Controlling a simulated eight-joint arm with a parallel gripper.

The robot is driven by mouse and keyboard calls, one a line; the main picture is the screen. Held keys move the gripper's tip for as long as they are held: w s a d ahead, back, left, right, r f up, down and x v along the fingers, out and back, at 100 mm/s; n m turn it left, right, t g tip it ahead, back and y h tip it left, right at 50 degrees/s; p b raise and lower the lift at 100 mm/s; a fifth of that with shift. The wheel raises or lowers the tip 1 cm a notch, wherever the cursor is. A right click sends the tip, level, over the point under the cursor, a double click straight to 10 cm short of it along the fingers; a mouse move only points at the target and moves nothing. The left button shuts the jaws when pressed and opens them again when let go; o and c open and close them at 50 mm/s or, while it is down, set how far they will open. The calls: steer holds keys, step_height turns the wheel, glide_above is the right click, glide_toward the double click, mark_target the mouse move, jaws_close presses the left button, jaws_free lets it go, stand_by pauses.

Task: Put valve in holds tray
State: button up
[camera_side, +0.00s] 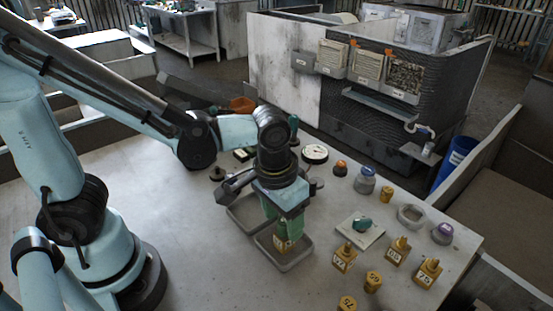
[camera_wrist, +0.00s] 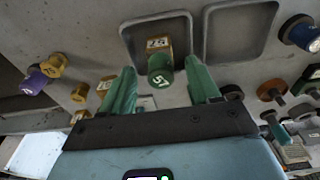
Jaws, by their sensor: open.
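In the wrist view my gripper (camera_wrist: 159,66) is open, with a gap visible beside the valve. The other tray (camera_side: 238,221) adjoins it and looks empty. I cannot read which tray is for holds.
Several labelled yellow valves (camera_side: 344,259) stand to the right. A white plate with a teal part (camera_side: 361,225), a grey ring (camera_side: 411,215) and a purple-topped jar (camera_side: 442,233) are further right. A dial gauge (camera_side: 315,153) lies behind. The table front left is clear.

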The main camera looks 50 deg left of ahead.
mark_target(278, 237)
step_height(278, 237, up, 8)
steer(key=s, duration=0.1)
steer(key=w+a+t, duration=0.1)
steer(key=a+t, duration=0.4)
steer(key=a, duration=0.6)
steer(key=shift+w+f+t, duration=0.3)
steer(key=shift+t, duration=0.1)
stand_by(0.9)
